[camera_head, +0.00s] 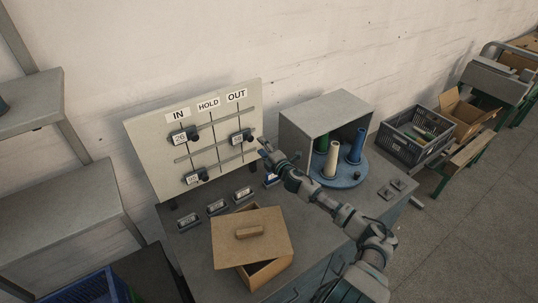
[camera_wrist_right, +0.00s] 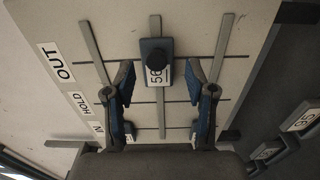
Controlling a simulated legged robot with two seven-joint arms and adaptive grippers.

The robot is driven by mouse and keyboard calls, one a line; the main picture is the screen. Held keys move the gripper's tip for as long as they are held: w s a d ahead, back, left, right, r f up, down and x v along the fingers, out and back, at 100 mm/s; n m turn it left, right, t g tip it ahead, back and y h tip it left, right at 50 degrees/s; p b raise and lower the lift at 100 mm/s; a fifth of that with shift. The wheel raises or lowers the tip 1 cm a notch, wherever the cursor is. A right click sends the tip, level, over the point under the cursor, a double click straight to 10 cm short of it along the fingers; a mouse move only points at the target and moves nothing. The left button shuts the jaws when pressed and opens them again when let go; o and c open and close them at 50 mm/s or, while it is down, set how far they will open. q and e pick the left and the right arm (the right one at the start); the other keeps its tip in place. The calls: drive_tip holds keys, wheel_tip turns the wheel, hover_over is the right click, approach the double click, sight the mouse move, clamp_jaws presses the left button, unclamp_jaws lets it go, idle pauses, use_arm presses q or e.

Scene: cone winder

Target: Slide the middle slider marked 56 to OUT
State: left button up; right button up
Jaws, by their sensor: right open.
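The pale board (camera_head: 150,140) carries three slanted rails crossed by IN, HOLD and OUT lines. The middle slider marked 56 (camera_head: 241,135) sits on the middle rail at the OUT line. It also shows in the right wrist view (camera_wrist_right: 155,62), with its dark knob facing me. My right gripper (camera_head: 264,146) is open and empty, just right of that slider in the head view. In the wrist view its fingers (camera_wrist_right: 161,80) flank the slider, with gaps on both sides. Two other sliders, upper (camera_head: 183,137) and lower (camera_head: 196,177), are at the IN line. My left gripper is out of view.
A cardboard box with a loose lid (camera_head: 265,225) stands on the bench before the board. Several small number plates (camera_head: 217,206) lie behind it. A grey cabinet (camera_head: 310,110) with coloured cones on a blue turntable (camera_head: 340,180) stands right, beyond my right arm.

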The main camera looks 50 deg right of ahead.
drive_tip(key=v, duration=0.5)
drive_tip(key=shift+a+r, duration=0.1)
drive_tip(key=shift+a, duration=0.35)
drive_tip(key=shift+d, duration=0.1)
drive_tip(key=shift+d, duration=0.2)
drive_tip(key=shift+a, duration=0.1)
